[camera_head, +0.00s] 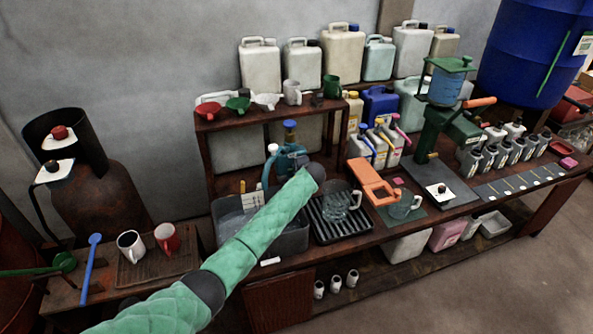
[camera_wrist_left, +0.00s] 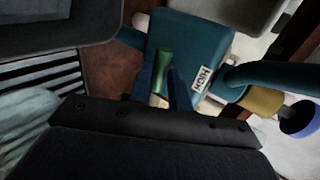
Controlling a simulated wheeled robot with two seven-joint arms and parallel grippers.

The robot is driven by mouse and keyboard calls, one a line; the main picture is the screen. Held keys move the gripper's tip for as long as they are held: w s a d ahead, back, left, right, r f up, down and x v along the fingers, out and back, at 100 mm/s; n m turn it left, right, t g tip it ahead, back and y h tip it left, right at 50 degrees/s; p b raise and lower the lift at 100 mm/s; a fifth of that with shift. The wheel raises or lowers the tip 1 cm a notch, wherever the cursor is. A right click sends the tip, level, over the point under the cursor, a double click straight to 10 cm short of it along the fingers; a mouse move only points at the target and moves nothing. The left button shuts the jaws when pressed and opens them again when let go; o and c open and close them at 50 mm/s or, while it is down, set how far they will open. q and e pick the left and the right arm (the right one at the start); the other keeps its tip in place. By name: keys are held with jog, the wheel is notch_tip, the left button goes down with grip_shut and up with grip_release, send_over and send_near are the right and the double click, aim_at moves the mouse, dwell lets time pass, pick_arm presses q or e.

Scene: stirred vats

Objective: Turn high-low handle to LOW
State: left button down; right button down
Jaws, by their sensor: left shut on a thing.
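In the left wrist view, my left gripper (camera_wrist_left: 166,84) has its blue fingers closed on a small green handle (camera_wrist_left: 162,62). The handle lies across the face of a teal housing (camera_wrist_left: 205,42). A white label reading HIGH (camera_wrist_left: 201,79) shows upside down on that face, beside the handle. No LOW label is visible. In the head view, the teal unit (camera_head: 270,172) stands by the grey sink, and my green-sleeved left arm reaches up to it. My wrist hides the handle there. My right gripper does not show.
A shelf (camera_head: 262,112) with funnels and mugs rises behind. A blue-capped brass fitting (camera_wrist_left: 262,101) sits close by the housing.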

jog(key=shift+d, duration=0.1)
pick_arm(q)
jog(key=c, duration=1.3)
grip_release()
jog(key=shift+d+f, duration=0.1)
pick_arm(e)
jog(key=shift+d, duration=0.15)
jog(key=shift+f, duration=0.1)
pick_arm(q)
jog(key=b+v, duration=0.3)
jog(key=v, duration=0.4)
jog(key=shift+s+d, duration=0.15)
jog(key=shift+s, duration=0.1)
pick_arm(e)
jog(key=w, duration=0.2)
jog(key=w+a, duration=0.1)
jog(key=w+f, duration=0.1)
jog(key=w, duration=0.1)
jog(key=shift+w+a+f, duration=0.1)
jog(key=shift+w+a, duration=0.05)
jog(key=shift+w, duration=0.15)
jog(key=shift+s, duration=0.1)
